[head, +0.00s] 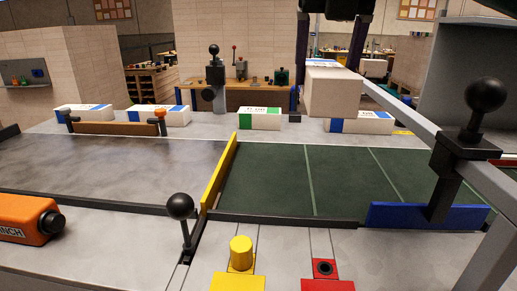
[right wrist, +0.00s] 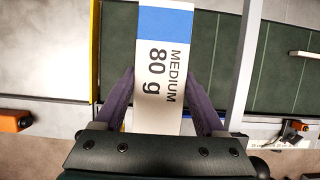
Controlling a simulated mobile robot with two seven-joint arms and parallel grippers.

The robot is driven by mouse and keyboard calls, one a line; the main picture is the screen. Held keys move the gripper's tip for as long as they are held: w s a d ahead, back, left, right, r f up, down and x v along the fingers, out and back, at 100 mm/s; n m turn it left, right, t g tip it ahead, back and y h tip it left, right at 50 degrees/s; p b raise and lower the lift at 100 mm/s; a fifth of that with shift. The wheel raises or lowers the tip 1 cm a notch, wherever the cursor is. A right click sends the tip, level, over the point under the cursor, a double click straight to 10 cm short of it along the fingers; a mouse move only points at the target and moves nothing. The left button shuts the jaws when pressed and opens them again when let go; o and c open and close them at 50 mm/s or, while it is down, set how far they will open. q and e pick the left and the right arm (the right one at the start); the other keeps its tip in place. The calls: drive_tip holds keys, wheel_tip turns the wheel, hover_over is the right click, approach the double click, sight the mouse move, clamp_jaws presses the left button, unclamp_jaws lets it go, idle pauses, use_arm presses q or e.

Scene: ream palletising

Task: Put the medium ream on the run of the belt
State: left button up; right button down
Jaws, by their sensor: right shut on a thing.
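The medium ream (head: 333,92) is a white block held up in the air over the far side of the belt in the head view. In the right wrist view the ream (right wrist: 163,65) shows a blue band and the print "MEDIUM 80 g". My right gripper (head: 332,68) is shut on it, with one dark finger along each side. The dark green belt (head: 265,185) lies below, crossed by thin pale lines. The ream is apart from the belt. My left gripper is not in view.
A yellow gate (head: 219,170) edges the belt's left end, and a blue plate (head: 425,216) stands at its near right. Several reams, one with green marks (head: 259,119), lie on the far ledge. A grey rail (head: 400,108) slants across the right. The belt is bare.

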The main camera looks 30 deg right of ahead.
sight(324, 83)
wheel_tip(324, 83, down, 14)
drive_tip(key=shift+f+p, duration=0.25)
drive_tip(key=shift+p, duration=0.95)
drive_tip(key=shift+f, duration=0.5)
unclamp_jaws()
drive_tip(key=shift+f, duration=0.1)
drive_tip(key=shift+r, duration=0.35)
drive_tip(key=b+v, duration=0.1)
drive_tip(key=v, duration=0.9)
drive_tip(key=shift+s+a+r, duration=0.15)
drive_tip(key=shift+r, duration=0.05)
drive_tip(key=shift+s+a+r, duration=0.1)
drive_tip(key=shift+s+r, duration=0.1)
drive_tip(key=shift+r, duration=0.3)
